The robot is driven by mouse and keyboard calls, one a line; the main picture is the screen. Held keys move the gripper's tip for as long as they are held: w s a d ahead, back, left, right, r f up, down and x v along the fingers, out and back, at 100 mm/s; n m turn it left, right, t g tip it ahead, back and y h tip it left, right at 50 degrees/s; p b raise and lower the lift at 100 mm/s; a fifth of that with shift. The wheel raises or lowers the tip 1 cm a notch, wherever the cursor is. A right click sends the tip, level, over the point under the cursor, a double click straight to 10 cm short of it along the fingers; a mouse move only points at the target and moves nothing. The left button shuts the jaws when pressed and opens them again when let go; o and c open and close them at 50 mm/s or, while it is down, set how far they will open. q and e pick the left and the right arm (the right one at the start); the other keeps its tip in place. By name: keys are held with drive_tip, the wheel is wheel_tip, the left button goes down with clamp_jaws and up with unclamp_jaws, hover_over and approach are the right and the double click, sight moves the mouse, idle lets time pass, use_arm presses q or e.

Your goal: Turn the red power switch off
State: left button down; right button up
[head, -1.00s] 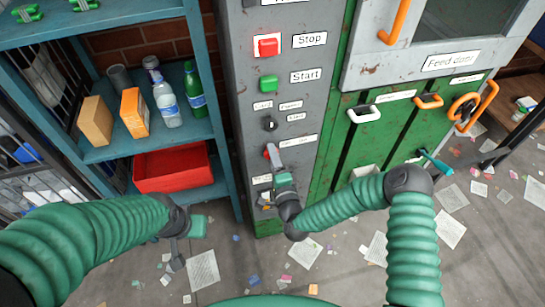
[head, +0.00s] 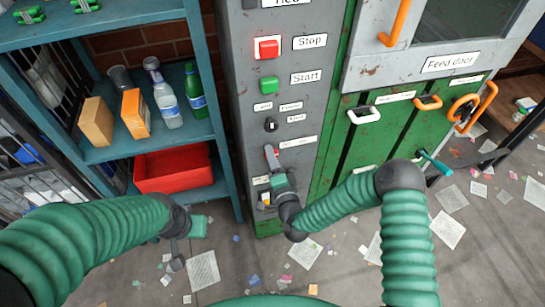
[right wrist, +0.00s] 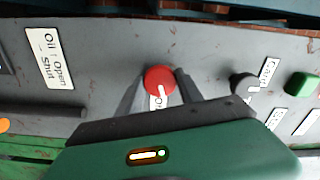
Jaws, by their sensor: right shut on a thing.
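The red power switch is a round red knob (right wrist: 159,79) with a white pointer mark, on the grey control panel. In the right wrist view it sits between the two fingers of my right gripper (right wrist: 158,88), which is shut on it. The pointer slants down toward a partly covered label (right wrist: 157,103) starting with "O". In the head view my right gripper (head: 273,160) reaches the lower panel, with a bit of red at its tips. My left gripper (head: 178,256) hangs low at the left, away from the panel; its finger opening is unclear.
Above are the red Stop button (head: 269,48), the green Start button (head: 269,84) and a black knob (head: 270,125). A blue shelf with bottles, boxes and a red bin (head: 172,168) stands left. Green doors with handles are right. Papers litter the floor.

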drive_tip(key=shift+s+f+n, duration=0.1)
drive_tip(key=shift+f+n, duration=0.1)
drive_tip(key=shift+n, duration=3.5)
drive_tip(key=shift+s+f+n, duration=0.1)
drive_tip(key=shift+f+n, duration=0.1)
drive_tip(key=shift+n, duration=3.5)
drive_tip(key=o, duration=1.4)
drive_tip(key=shift+w+r, duration=0.15)
drive_tip(key=shift+r, duration=0.1)
